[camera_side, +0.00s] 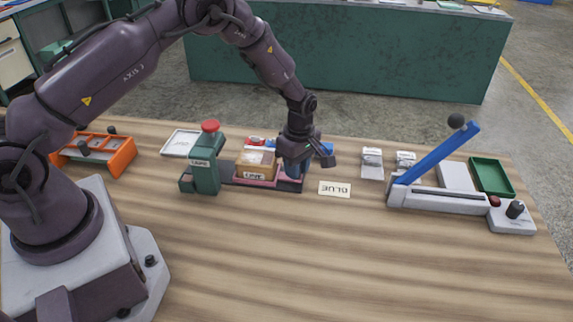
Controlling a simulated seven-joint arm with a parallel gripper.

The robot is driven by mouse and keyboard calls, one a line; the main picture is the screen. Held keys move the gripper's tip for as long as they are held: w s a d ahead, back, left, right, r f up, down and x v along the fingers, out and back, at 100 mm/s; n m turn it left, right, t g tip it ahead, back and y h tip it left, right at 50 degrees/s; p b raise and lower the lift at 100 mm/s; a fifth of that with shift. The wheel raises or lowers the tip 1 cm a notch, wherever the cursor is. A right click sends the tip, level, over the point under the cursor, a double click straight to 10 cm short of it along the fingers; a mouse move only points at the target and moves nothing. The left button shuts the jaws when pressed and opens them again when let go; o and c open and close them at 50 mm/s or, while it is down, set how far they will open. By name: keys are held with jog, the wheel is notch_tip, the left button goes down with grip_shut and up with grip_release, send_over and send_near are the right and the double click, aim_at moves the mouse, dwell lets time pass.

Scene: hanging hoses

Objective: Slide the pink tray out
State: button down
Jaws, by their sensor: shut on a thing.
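The pink tray (252,182) is a low, narrow tray in the middle of the table. It sits on a dark base to the right of a green housing with a red knob (206,165). A brown box with a pale label (257,166) rests on it. My gripper (293,176) points down at the right end of the tray and is shut there. The exact grip point is hidden behind the fingers and wrist.
A white card (334,189) lies just right of the tray. A blue-handled lever device (437,195) and a green bin (491,177) stand at the right. An orange fixture (93,153) and a white tray (181,143) are at the left. The front table is clear.

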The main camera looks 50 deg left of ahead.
jog(key=shift+w+d, duration=0.2)
jog(key=shift+w, duration=0.05)
jog(key=c, duration=1.1)
grip_release()
jog(key=shift+o, duration=0.7)
jog(key=shift+s, duration=0.1)
jog(key=shift+r, duration=0.1)
notch_tip(320, 180, up, 13)
jog(key=shift+w, duration=0.25)
jog(key=shift+a, duration=0.1)
